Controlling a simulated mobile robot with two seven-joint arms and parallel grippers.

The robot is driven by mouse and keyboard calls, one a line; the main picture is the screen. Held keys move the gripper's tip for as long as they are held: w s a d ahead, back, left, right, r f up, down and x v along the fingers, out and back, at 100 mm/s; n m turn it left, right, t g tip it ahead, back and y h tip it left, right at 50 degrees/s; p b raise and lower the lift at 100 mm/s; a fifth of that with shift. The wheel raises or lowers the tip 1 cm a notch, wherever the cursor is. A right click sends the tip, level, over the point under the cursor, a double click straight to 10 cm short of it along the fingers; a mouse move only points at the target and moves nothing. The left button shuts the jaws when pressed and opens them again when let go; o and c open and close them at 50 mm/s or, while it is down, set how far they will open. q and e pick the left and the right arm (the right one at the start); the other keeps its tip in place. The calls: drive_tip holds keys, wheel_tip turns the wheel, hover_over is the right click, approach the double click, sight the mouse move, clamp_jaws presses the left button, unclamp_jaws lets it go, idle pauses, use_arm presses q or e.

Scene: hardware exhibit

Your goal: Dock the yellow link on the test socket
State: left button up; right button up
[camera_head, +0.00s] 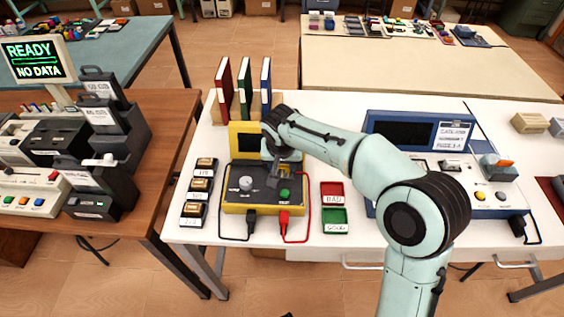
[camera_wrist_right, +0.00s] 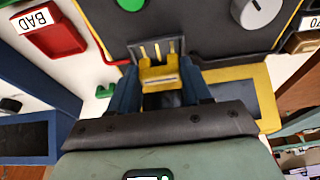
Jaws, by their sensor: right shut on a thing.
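The yellow tester (camera_head: 233,208) stands on the white table, with a grey knob, a green button and a raised yellow-framed screen. My right gripper (camera_head: 280,158) is over its panel, below the screen, and hides that part of it. In the right wrist view, my right gripper (camera_wrist_right: 160,82) is shut on the yellow link (camera_wrist_right: 159,73), its blue fingers on either side. The link is right at the test socket (camera_wrist_right: 154,47), whose pale metal strips show just beyond it. I cannot tell whether the link is seated. My left gripper is out of view.
Red BAD tray (camera_head: 332,188) and green GOOD tray (camera_head: 335,214) are right of the tester. Labelled dark blocks (camera_head: 199,188) line its left. Black and red leads hang in front. Upright books (camera_head: 244,88) stand behind. A blue bench unit (camera_head: 385,121) stands right, partly behind my arm.

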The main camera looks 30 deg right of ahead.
drive_tip(key=shift+f+b, duration=0.4)
drive_tip(key=shift+f, duration=0.15)
idle(0.6)
drive_tip(key=o, duration=0.7)
drive_tip(key=shift+o, duration=0.2)
drive_tip(key=shift+s+r, duration=0.1)
drive_tip(key=shift+r, duration=0.3)
drive_tip(key=shift+p+v, duration=1.9)
drive_tip(key=shift+v, duration=0.8)
drive_tip(key=p+v, duration=0.2)
drive_tip(key=v, duration=0.3)
drive_tip(key=shift+p, duration=0.35)
